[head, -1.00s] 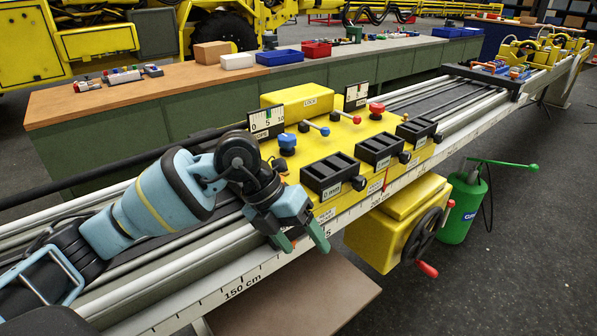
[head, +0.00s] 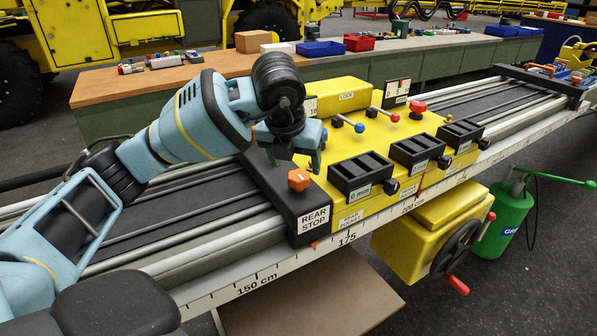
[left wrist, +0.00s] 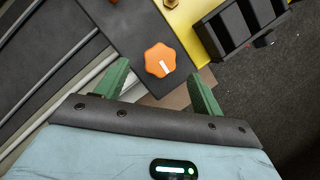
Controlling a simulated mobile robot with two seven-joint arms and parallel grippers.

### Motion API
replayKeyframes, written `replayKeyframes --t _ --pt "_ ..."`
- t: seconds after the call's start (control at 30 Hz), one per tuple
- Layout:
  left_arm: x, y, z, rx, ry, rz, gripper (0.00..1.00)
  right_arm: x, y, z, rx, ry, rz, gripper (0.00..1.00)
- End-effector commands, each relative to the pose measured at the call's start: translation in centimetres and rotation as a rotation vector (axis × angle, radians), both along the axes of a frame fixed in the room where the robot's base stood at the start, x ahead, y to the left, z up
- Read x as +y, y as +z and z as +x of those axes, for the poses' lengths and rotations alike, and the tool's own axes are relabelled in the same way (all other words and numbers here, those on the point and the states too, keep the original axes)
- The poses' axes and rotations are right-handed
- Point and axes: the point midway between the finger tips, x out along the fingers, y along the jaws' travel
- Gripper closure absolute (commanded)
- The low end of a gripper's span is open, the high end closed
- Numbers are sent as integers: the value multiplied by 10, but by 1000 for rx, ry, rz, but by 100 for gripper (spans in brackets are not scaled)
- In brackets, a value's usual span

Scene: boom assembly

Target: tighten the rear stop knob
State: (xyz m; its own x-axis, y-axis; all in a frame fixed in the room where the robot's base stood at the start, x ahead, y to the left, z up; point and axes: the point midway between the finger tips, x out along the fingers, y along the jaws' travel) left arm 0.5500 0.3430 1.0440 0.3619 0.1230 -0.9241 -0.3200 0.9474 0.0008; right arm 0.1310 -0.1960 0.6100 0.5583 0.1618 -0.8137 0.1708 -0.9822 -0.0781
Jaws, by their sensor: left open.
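The rear stop knob (head: 299,180) is an orange lobed knob on top of the black block labelled REAR STOP (head: 298,216), at the left end of the yellow carriage. My left gripper (head: 297,165) hangs just above and behind the knob in the head view, fingers down. In the left wrist view the knob (left wrist: 160,60) shows a white mark and lies just ahead of the fingertips. The two green fingers (left wrist: 160,82) are spread wide with nothing between them. I cannot tell whether they touch anything. My right gripper is not in view.
The yellow carriage (head: 375,155) carries black trays (head: 362,174), small levers and a red knob (head: 417,107). A handwheel (head: 457,248) hangs in front. A green canister (head: 510,215) stands on the floor. A workbench (head: 150,88) with bins runs behind.

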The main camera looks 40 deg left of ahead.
Motion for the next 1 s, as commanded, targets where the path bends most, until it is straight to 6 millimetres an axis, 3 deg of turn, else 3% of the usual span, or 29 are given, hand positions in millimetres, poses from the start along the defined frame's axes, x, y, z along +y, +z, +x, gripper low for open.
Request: replayKeyframes --t 0.1,0.3,0.67,1.0 --pt "2 -18 6 2 0 0 32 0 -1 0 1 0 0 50" --pt "5 -35 13 0 -2 1 32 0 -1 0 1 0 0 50" --pt "5 -39 15 -1 -3 -1 32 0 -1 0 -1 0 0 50" --pt "5 -39 15 -1 -3 -1 76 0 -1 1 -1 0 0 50"
